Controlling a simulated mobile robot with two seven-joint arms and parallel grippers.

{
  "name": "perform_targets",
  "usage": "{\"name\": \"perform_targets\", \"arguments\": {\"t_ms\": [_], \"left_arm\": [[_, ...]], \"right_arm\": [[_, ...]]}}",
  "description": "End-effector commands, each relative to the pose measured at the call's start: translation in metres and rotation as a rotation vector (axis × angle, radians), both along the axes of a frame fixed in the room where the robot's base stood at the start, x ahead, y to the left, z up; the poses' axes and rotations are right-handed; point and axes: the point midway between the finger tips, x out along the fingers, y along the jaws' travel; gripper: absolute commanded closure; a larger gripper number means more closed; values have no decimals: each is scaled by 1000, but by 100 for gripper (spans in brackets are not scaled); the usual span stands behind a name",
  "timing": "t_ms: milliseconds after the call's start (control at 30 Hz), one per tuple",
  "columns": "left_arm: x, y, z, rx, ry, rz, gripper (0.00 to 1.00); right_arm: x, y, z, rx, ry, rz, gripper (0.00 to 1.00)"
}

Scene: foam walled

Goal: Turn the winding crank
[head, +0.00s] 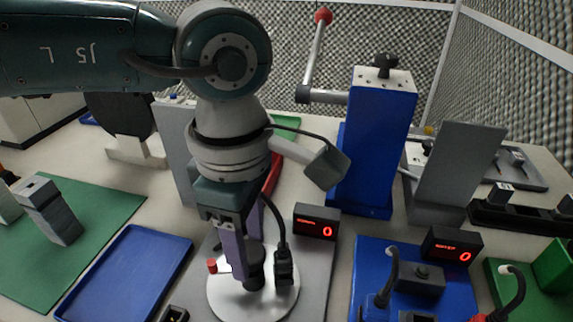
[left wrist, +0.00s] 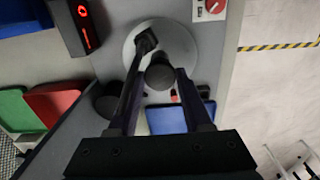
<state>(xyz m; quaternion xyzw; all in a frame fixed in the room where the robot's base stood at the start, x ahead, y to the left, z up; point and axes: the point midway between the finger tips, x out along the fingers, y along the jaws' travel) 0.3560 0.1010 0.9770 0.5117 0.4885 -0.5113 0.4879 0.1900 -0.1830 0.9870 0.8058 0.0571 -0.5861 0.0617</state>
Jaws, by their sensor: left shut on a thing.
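A crank with a grey arm and a red ball (head: 323,16) sticks up beside a tall blue tower (head: 372,150) in the head view. My left gripper (head: 247,262) is well below and left of it, pointing down over a round white disc (head: 222,292). Its purple fingers are shut on a black knob (head: 254,278) on the disc. In the left wrist view the knob (left wrist: 159,75) shows between the fingers, over the disc (left wrist: 178,43). A small red peg (head: 212,266) is at the disc's left edge. I cannot tell which handle the task names. My right gripper is out of view.
A display reading 0 (head: 317,222) stands right of the disc, with a black plug and cable (head: 284,266) close by. A blue tray (head: 125,275) lies to the left. A second display (head: 452,245) and blue board (head: 368,250) are at the right.

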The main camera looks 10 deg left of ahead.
Motion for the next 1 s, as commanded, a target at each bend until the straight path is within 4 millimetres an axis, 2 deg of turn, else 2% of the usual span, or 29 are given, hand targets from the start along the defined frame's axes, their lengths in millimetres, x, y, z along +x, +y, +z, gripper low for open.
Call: {"name": "perform_targets", "arguments": {"t_ms": [1000], "left_arm": [[0,-1,1,-4,1,507,100]], "right_arm": [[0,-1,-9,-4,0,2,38]]}}
